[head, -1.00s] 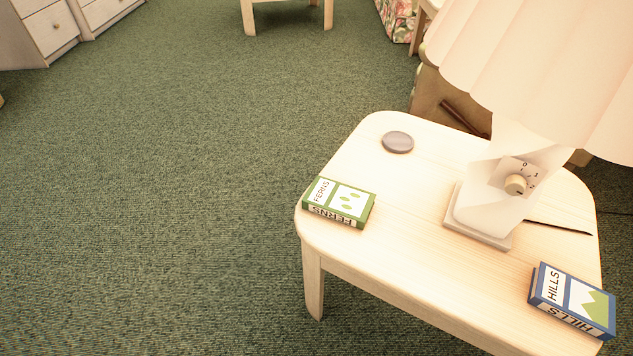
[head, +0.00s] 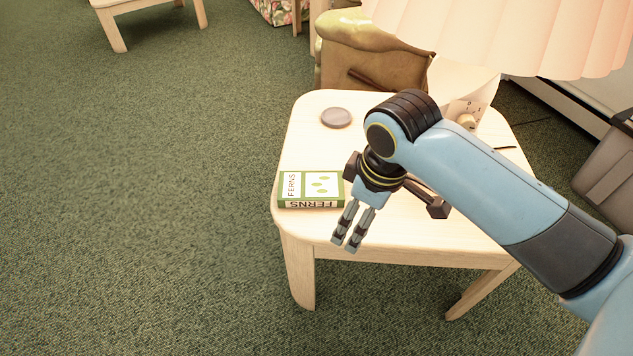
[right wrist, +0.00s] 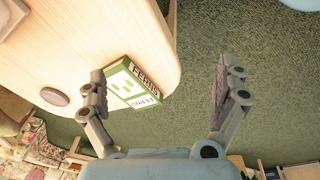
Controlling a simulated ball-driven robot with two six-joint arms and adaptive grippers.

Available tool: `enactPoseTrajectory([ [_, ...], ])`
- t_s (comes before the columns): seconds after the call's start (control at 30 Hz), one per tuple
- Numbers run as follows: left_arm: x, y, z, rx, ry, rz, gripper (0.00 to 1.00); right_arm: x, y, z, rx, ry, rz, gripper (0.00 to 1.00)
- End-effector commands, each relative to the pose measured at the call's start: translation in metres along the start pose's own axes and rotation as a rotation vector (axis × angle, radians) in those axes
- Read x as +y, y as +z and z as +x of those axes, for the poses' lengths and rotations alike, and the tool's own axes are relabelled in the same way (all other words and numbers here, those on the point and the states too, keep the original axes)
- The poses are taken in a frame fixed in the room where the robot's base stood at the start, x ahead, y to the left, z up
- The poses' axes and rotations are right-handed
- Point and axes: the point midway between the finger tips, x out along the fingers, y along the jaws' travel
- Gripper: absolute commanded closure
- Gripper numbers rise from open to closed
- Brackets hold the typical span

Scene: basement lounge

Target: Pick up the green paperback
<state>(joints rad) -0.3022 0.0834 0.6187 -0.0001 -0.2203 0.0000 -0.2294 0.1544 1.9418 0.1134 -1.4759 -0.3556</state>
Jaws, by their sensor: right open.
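The green paperback (head: 309,189), titled FERNS, lies flat near the left front corner of the wooden side table (head: 300,135). My right gripper (head: 344,242) is just right of the book and nearer the table's front edge, with its fingers pointing down. It is open and empty. In the right wrist view the green paperback (right wrist: 132,84) shows beside the left finger, partly between the two fingers (right wrist: 168,88), with carpet behind the right finger. I cannot tell whether the left finger touches the book. My left gripper is not in view.
A grey round disc (head: 336,118) lies behind the book on the table. A lamp with a pleated shade (head: 500,35) stands at the back right, partly behind my right arm. Green carpet (head: 130,200) lies open to the left.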

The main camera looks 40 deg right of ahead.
Motion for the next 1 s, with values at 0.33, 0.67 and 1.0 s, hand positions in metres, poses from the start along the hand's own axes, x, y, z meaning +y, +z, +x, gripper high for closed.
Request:
enactPoseTrajectory([
  [0.33, 0.006, -0.005, 0.0, 0.007, 0.007, -0.003, 0.6, 0.05, -0.075, 0.016, -0.021, -0.076, -0.289, 0.0],
  [0.67, 0.005, -0.004, 0.002, 0.006, 0.005, -0.002, 0.6, 0.094, -0.135, 0.022, -0.008, -0.158, -0.504, 0.0],
  [1.0, 0.004, 0.004, 0.02, -0.006, 0.003, -0.001, 0.6, 0.087, -0.135, 0.072, -0.007, -0.166, -0.521, 0.0],
])
